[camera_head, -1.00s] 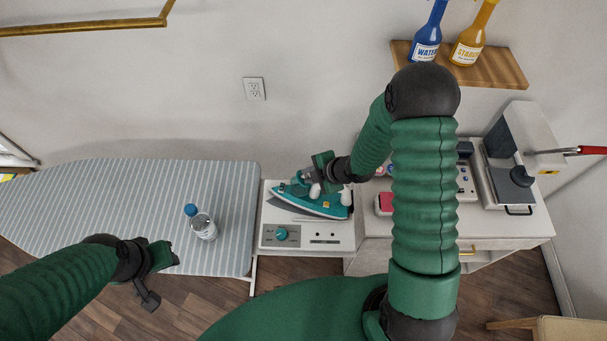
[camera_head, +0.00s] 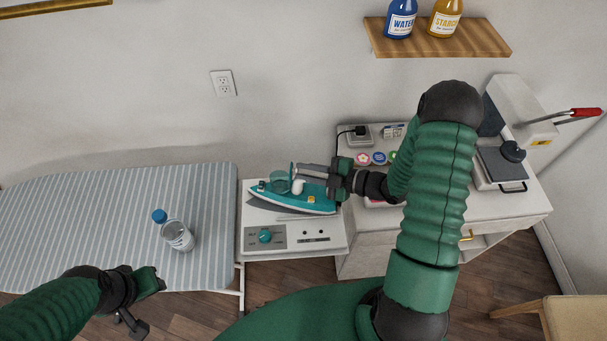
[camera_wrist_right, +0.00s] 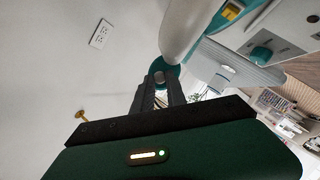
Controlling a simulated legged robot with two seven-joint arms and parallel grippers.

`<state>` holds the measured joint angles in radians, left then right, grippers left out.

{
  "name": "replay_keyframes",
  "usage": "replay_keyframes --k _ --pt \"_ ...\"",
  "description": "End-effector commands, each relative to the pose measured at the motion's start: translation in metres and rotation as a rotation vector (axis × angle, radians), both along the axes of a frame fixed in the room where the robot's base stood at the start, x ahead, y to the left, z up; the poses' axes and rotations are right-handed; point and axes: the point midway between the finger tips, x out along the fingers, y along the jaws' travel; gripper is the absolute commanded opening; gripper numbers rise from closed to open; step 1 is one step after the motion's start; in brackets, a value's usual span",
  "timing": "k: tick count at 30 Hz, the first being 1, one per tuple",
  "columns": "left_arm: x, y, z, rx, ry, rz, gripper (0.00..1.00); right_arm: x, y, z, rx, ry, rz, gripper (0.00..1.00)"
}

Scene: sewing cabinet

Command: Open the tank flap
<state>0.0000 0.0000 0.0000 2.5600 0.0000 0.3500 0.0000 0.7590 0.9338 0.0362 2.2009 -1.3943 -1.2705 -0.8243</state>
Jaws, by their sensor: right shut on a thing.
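The teal and white steam iron (camera_head: 318,205) lies on the white stand, its tip to the left. My right gripper (camera_head: 297,170) reaches in from the right, above the iron's front. In the right wrist view its fingertips (camera_wrist_right: 160,84) are closed together on a small teal part at the iron, apparently the tank flap (camera_wrist_right: 168,70). In the head view the flap (camera_head: 292,170) seems to be a thin teal piece standing upright at the fingertips. The iron's white handle (camera_wrist_right: 185,28) fills the top of the wrist view. My left gripper (camera_head: 147,303) is open and empty at lower left.
The stand has a control panel (camera_head: 265,237) in front of the iron. A white cabinet (camera_head: 510,205) with a heat press (camera_head: 500,165) is at right. A wooden shelf (camera_head: 440,45) holds two bottles.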

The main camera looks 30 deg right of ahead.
Motion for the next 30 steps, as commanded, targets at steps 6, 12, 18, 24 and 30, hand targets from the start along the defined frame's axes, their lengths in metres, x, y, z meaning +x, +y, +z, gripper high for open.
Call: replay_keyframes --k 6,12,18,24,30 --pt "0.0001 0.0 -0.0048 0.0 0.0 0.0 0.36 -0.0025 -0.002 -0.0061 0.012 0.002 -0.003 0.0" --pt "0.0 0.0 -0.0045 0.0 0.0 0.0 0.36 -0.0026 -0.0019 -0.0058 0.012 0.002 -0.003 0.0" --pt "0.0 0.0 -0.0045 0.0 0.0 0.0 0.36 -0.0025 -0.0016 -0.0056 0.012 0.001 -0.002 0.29" --pt "0.0001 0.0 -0.0043 0.0 0.0 0.0 0.36 -0.0019 -0.0014 -0.0037 0.013 -0.004 -0.002 0.39" --pt "0.0 0.0 -0.0041 0.0 0.0 0.0 0.36 -0.0019 -0.0012 -0.0025 0.013 -0.006 -0.001 0.39"
